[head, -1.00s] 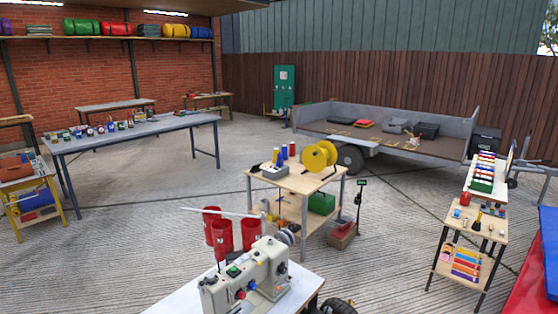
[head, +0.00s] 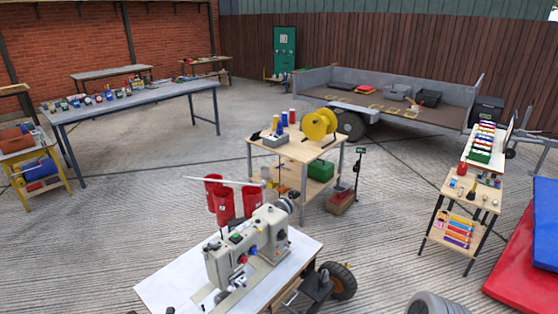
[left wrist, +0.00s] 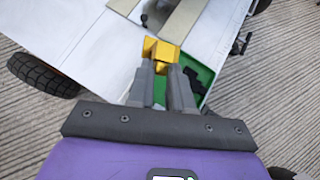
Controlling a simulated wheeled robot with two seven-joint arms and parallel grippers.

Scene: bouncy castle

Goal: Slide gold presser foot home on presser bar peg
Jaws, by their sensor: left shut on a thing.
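The gold presser foot (left wrist: 160,50) is between the fingertips of my left gripper (left wrist: 158,68) in the left wrist view. The gripper is shut on it, above the white table top. The cream sewing machine (head: 245,247) stands on the white table in the head view. Its presser bar peg is too small to make out there, and I cannot pick it out in the left wrist view. No contact between the foot and a peg can be seen. My right gripper is in neither view.
The white table (head: 165,283) has a green tray (left wrist: 202,74) with a black item beside the gripper in the left wrist view. Red thread cones (head: 224,203) stand behind the machine. A wooden bench (head: 312,150) with a yellow reel (head: 318,125) stands beyond.

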